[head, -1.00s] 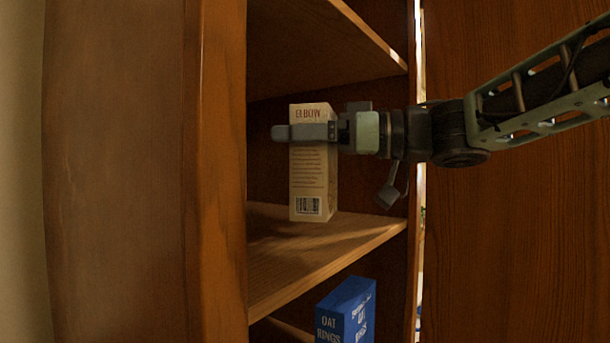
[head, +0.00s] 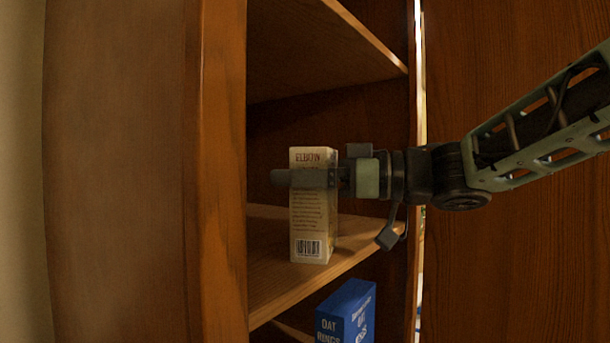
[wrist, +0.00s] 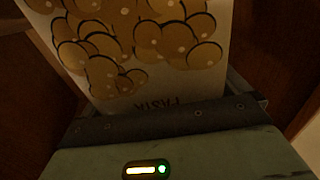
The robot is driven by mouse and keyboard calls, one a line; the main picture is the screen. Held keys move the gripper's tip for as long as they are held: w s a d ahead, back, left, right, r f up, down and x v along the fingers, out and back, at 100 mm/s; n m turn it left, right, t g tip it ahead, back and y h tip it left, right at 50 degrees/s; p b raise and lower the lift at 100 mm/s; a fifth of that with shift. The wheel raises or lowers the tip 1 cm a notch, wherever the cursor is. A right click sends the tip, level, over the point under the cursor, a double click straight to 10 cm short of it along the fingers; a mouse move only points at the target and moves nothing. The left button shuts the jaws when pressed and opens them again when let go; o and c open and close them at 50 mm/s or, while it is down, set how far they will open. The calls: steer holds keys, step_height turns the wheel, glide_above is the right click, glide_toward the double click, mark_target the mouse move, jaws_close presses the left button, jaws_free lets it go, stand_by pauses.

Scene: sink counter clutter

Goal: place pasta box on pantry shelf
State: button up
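The pasta box (head: 313,222) is a tall cream carton marked "ELBOW", upright at the middle shelf (head: 275,277) of the wooden cupboard. Its lower end overlaps the shelf board in the head view; I cannot tell for sure whether it touches. My gripper (head: 312,178) comes in from the right and is shut around the upper part of the box. In the wrist view the box (wrist: 150,50) fills the space in front of the gripper, with its pasta picture and the word "PASTA" showing upside down.
A blue oat rings box (head: 346,312) stands below the middle shelf. An upper shelf (head: 325,45) is above the gripper. The cupboard's left side (head: 222,170) and a wooden panel (head: 515,70) on the right border the opening. Bare shelf shows left of the box.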

steer(key=b+v, duration=0.4)
steer(key=v, duration=0.8)
steer(key=shift+r, duration=0.15)
stand_by(0.3)
